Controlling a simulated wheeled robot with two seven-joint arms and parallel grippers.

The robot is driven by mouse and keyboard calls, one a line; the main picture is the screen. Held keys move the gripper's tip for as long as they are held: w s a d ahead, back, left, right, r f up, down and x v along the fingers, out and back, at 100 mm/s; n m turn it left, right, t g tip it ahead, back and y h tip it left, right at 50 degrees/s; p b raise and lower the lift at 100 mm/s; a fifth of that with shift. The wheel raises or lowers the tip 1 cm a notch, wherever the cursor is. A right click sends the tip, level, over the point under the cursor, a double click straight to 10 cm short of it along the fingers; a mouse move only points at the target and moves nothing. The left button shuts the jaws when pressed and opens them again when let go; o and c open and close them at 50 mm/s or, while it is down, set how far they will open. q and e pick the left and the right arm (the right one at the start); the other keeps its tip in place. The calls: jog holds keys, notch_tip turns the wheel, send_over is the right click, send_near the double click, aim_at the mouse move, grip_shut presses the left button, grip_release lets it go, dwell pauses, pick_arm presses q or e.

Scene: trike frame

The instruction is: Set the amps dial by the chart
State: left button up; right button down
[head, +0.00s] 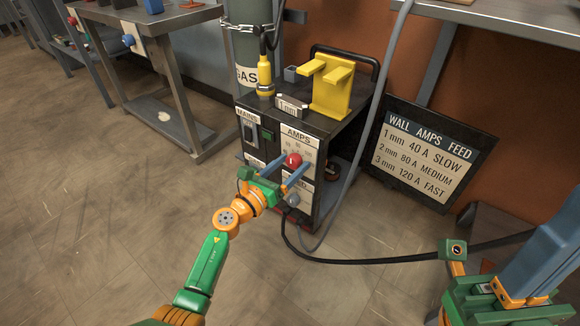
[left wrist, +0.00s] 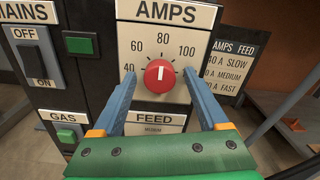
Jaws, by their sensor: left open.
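The red amps dial (head: 293,160) sits on the front panel of the black welder (head: 325,130). In the left wrist view the dial (left wrist: 159,76) has its white mark pointing up, about toward 80. My left gripper (left wrist: 160,88) is open, its blue fingers on either side of the dial; I cannot tell whether they touch it. The wall chart (head: 428,150) reads 1 mm 40 A slow, 2 mm 80 A medium, 3 mm 120 A fast. A small block marked 1 mm (head: 291,106) sits on the welder. Part of my right gripper (head: 535,255) shows at lower right, fingertips unclear.
A yellow bracket (head: 331,90) and a yellow bottle-like part (head: 265,77) stand on the welder top. The mains switch (left wrist: 32,60) and feed label (left wrist: 155,122) are near the dial. A grey hose and black cable run at the right. Open floor lies left.

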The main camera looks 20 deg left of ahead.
pick_arm(q)
grip_shut()
